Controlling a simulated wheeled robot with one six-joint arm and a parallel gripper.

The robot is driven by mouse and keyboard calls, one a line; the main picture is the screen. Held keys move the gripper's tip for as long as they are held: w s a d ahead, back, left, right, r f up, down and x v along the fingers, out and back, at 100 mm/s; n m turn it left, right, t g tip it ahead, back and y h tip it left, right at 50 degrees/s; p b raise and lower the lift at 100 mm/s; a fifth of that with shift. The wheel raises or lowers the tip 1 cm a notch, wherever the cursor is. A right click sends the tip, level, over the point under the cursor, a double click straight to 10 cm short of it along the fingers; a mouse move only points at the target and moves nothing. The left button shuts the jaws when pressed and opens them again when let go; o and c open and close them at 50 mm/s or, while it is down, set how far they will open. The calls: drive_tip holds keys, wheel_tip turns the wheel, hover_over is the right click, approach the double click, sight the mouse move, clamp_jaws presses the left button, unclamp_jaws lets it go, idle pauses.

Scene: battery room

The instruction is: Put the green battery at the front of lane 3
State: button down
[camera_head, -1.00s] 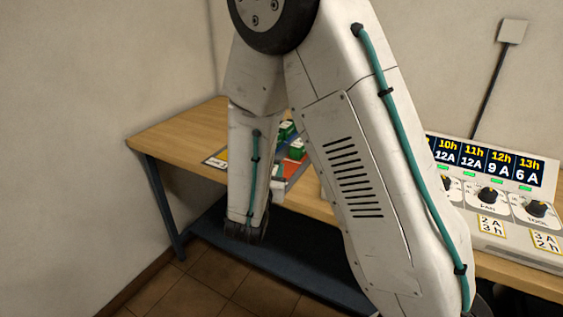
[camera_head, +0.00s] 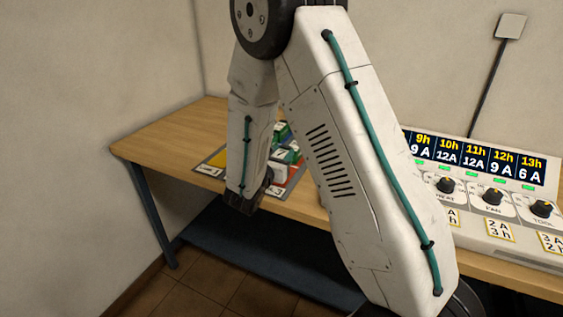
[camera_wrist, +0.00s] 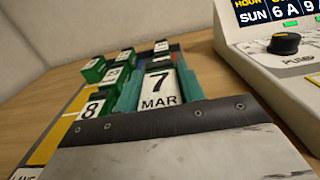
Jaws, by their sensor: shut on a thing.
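In the wrist view my gripper (camera_wrist: 160,72) has teal fingers shut on a green battery (camera_wrist: 158,90) whose white label reads 7 MAR. The same battery, marked 7, shows in the head view (camera_head: 286,156) beside my forearm. It is over or in the lane tray (camera_wrist: 70,118); I cannot tell whether it touches the tray floor. A battery marked 8 (camera_wrist: 92,108) stands just to its left. Other green batteries (camera_wrist: 94,69) stand farther back. The tray has a yellow strip on the left and a LANE label at the near left corner. My arm hides part of the tray in the head view.
The wooden table (camera_head: 150,140) is bare left of the tray. A charger console (camera_head: 480,195) with displays and knobs stands to the right. Walls close in behind and at the left. A blue shelf (camera_head: 260,270) lies below the table.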

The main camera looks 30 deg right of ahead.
drive_tip(key=shift+w+d, duration=0.55)
drive_tip(key=shift+w, duration=0.1)
drive_tip(key=shift+f, duration=1.8)
drive_tip(key=c, duration=0.9)
unclamp_jaws()
drive_tip(key=shift+f, duration=0.15)
drive_tip(key=shift+o, duration=0.2)
